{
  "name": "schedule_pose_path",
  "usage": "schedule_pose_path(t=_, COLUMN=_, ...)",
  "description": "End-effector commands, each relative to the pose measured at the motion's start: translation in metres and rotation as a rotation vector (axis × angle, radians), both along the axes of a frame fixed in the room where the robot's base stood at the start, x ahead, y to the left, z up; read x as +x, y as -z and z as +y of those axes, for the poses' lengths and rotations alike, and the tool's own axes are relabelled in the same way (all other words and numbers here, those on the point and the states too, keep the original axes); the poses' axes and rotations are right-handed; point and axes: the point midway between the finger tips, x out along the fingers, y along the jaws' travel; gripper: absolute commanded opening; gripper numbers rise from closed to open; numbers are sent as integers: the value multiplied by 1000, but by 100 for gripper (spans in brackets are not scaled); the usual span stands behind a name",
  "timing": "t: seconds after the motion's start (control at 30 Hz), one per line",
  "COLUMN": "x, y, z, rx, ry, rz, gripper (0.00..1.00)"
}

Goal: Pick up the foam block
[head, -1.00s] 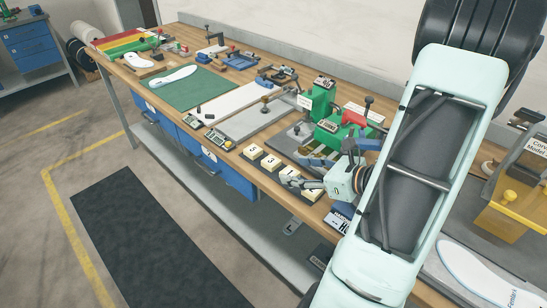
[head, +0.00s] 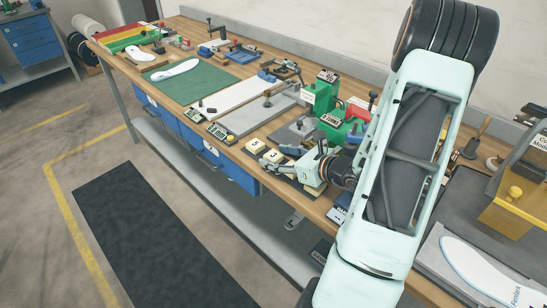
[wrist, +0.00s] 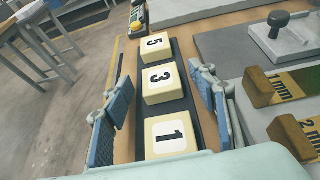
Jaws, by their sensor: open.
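Cream blocks marked 1 (wrist: 168,135), 3 (wrist: 162,83) and 5 (wrist: 155,47) stand in a row on a narrow dark tray (wrist: 178,62) in the wrist view. They look like the foam blocks, but which one is meant cannot be told. In the head view, blocks 5 (head: 255,146) and 3 (head: 273,156) show at the bench's front edge. My gripper (wrist: 162,98) is open and empty, its blue-padded fingers left and right of the row. Block 1 is nearest my wrist. In the head view my gripper (head: 283,164) partly hides the row's near end.
Brown-ended gauge pieces marked 1 mm (wrist: 260,87) and 2 mm (wrist: 290,132) lie right of my gripper. A black-knobbed stamp (wrist: 283,30) stands beyond them. Green fixtures (head: 335,128) stand behind the row.

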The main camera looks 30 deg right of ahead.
Motion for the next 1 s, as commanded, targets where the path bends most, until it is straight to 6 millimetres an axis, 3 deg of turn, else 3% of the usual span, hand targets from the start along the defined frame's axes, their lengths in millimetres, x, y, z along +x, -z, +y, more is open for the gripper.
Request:
schedule_pose_path(t=0.2, x=1, y=1, z=0, rx=0, ry=1, rz=0, gripper=53)
schedule_pose_path(t=0.5, x=1, y=0, z=0, rx=0, ry=1, rz=0, gripper=21)
schedule_pose_path(t=1.0, x=1, y=-6, z=-2, rx=-1, ry=-2, rz=-1, gripper=21)
